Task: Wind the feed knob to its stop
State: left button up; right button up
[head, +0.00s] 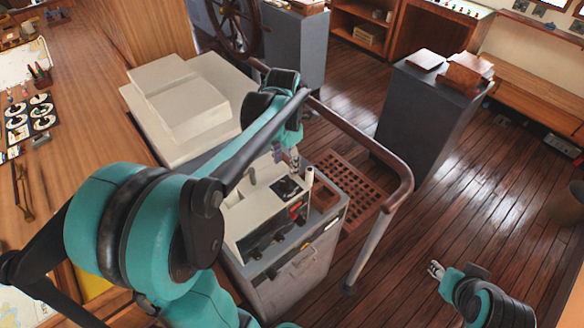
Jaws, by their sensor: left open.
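A beige control box (245,218) sits on a grey cabinet (300,284) in the middle of the head view. Its sloped front carries several dark knobs (278,237) and a red part (295,207). A black square plate (287,188) lies on its top, with a pale upright post (309,177) beside it. I cannot tell which part is the feed knob. My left gripper (294,160) points down just above the black plate, open, with nothing seen between its fingers. My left forearm hides part of the box. My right gripper (436,268) is over the floor at lower right, away from the cabinet.
A brown handrail (362,148) on a metal post curves round the cabinet's right side. A larger beige unit (180,98) stands behind the box. A wooden desk (75,150) fills the left. A grey pedestal (425,115) stands at right.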

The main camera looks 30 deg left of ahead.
aim_at(285, 182)
pick_arm(q)
notch_tip(285, 182, down, 7)
jog(key=shift+s, duration=0.1)
jog(key=shift+s+f, duration=0.15)
jog(key=shift+f, duration=0.05)
grip_shut()
